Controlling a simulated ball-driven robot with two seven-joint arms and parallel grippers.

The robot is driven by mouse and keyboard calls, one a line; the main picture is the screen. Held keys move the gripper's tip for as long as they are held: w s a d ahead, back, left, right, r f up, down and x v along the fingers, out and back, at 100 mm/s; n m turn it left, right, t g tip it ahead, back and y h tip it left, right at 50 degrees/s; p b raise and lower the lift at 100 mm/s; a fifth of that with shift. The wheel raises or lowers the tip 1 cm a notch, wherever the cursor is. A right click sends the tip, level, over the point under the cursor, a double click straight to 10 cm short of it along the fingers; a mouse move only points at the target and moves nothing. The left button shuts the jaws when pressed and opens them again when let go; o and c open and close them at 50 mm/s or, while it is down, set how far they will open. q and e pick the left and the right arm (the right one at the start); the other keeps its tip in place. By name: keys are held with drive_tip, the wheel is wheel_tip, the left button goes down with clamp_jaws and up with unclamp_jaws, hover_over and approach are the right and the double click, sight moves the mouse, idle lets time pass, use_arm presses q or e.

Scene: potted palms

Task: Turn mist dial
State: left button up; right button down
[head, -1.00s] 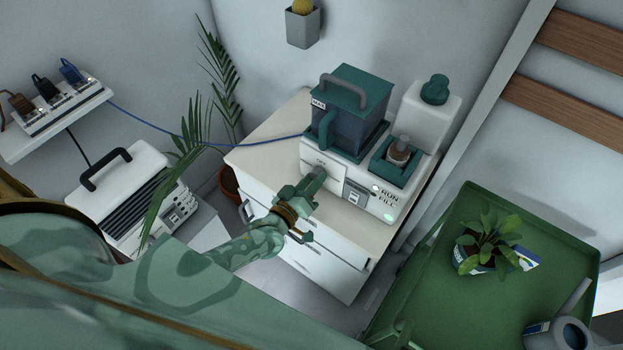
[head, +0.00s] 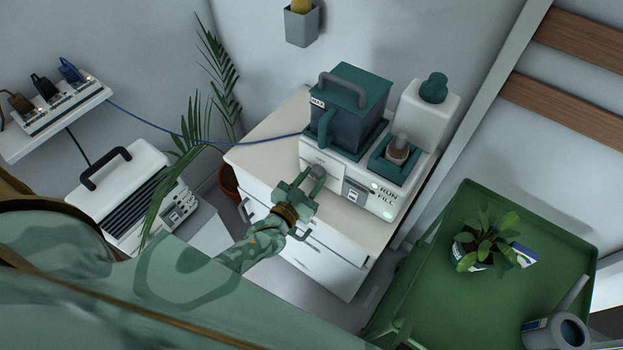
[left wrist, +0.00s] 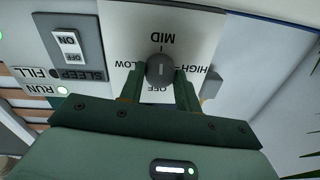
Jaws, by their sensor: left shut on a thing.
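The mist dial, a round grey knob (left wrist: 160,68), sits on a white plate on the front of the white mist machine (head: 375,202). The plate (left wrist: 190,25) reads MID, LOW, HIGH and OFF, upside down in the left wrist view. A short pale mark on the knob lies along the MID–OFF line; I cannot tell which end is its pointer. My left gripper (head: 318,177) is shut on the dial, with one finger on each side of it in the left wrist view (left wrist: 160,82). My right gripper is not in view.
The machine stands on a white drawer cabinet (head: 262,142). A green cart (head: 440,300) with a potted plant (head: 485,245) and a watering can (head: 555,328) is at right. Palm fronds (head: 180,165) hang at left.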

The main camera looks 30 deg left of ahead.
use_arm(q)
drive_tip(key=shift+s+f+m, duration=0.1)
drive_tip(key=shift+f+m, duration=0.05)
drive_tip(key=shift+m, duration=0.25)
drive_tip(key=o, duration=1)
drive_tip(key=s, duration=0.5)
drive_tip(key=s+a+p, duration=0.1)
drive_tip(key=s, duration=1)
drive_tip(key=shift+a+p, duration=0.2)
drive_tip(key=shift+p, duration=0.2)
